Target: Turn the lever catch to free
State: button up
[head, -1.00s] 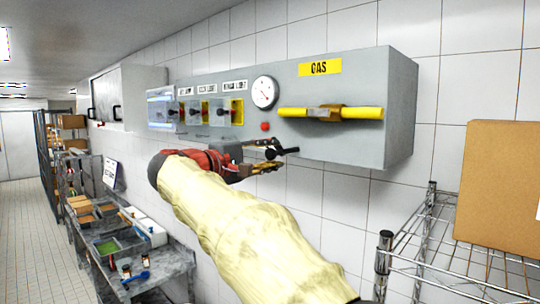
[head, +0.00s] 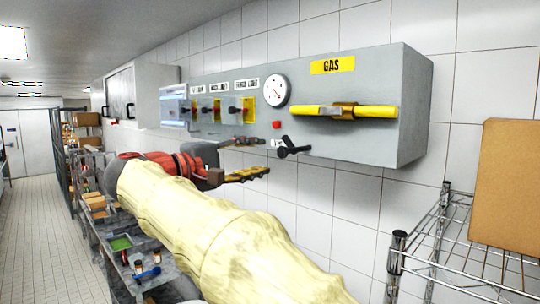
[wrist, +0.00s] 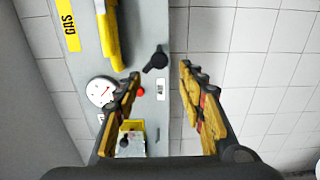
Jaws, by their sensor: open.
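The lever catch (head: 290,149) is a small black lever at the lower edge of the grey panel box, under the yellow gas handle. In the wrist view the lever catch (wrist: 155,59) shows beyond my fingertips, with a small white label (wrist: 160,88) beside it. My gripper (head: 262,156) is open and empty, to the left of the lever and apart from it in the head view. In the wrist view my gripper (wrist: 160,72) has its two yellow-padded fingers spread wide, with the panel edge between them.
The grey panel box (head: 415,110) carries a gauge (head: 276,90), a red button (head: 277,125), yellow-backed switches and the yellow gas handle (head: 374,111). A wire shelf (head: 445,235) with a cardboard box (head: 506,185) stands at right. A cluttered steel bench is at lower left.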

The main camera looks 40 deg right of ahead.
jog(key=a, duration=0.2)
jog(key=shift+s+a, duration=0.1)
jog(key=shift+a, duration=0.2)
dwell(0.3)
